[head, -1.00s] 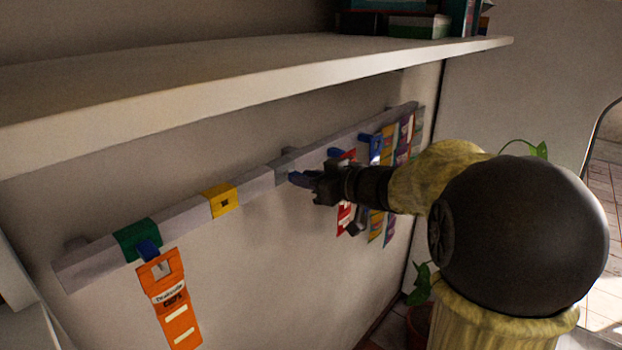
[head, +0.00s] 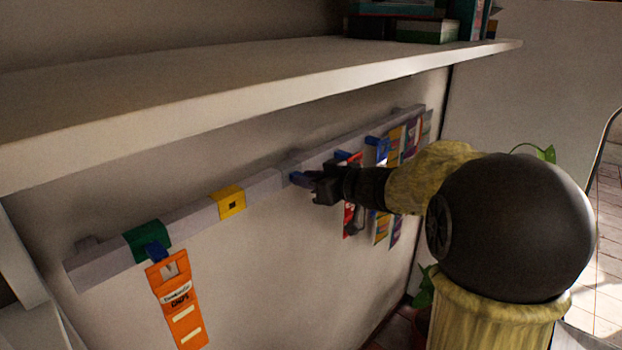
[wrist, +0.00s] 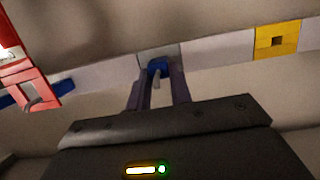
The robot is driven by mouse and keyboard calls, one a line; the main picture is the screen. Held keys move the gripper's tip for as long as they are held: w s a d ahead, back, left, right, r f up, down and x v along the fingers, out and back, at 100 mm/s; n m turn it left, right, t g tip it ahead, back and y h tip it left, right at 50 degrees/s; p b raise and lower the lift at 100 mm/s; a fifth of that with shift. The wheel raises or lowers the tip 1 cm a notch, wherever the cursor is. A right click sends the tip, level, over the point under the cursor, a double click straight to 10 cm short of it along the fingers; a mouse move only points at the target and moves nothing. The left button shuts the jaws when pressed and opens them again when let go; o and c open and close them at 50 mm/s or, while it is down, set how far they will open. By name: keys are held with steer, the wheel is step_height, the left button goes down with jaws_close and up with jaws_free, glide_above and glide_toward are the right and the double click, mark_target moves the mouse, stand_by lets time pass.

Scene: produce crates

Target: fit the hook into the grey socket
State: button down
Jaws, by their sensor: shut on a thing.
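The grey socket (wrist: 159,51) is a darker grey block on the pale rail (wrist: 212,49) in the wrist view. The blue hook (wrist: 159,66) is between the two fingers of my gripper (wrist: 158,90), and a pale prong points back toward my palm. The hook overlaps the socket's lower part; I cannot tell how deep it sits in it. In the head view, my shut gripper (head: 308,181) is at the rail's front face with the hook (head: 295,177) at its tip. The socket is hard to make out there.
A yellow socket (head: 231,202) and a green one (head: 148,239) are to the left on the rail. An orange packet (head: 177,300) hangs from the green one. Several packets, including a red one (head: 353,190), hang close on the right. A shelf (head: 250,98) overhangs the rail.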

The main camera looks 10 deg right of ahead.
steer(key=shift+a, duration=0.1)
steer(key=c, duration=1.5)
jaws_free()
steer(key=shift+w, duration=0.1)
steer(key=o, duration=0.3)
steer(key=shift+w+a, duration=0.1)
steer(key=shift+w, duration=0.05)
steer(key=b+v, duration=0.5)
steer(key=v, duration=1.2)
steer(key=shift+s, duration=0.25)
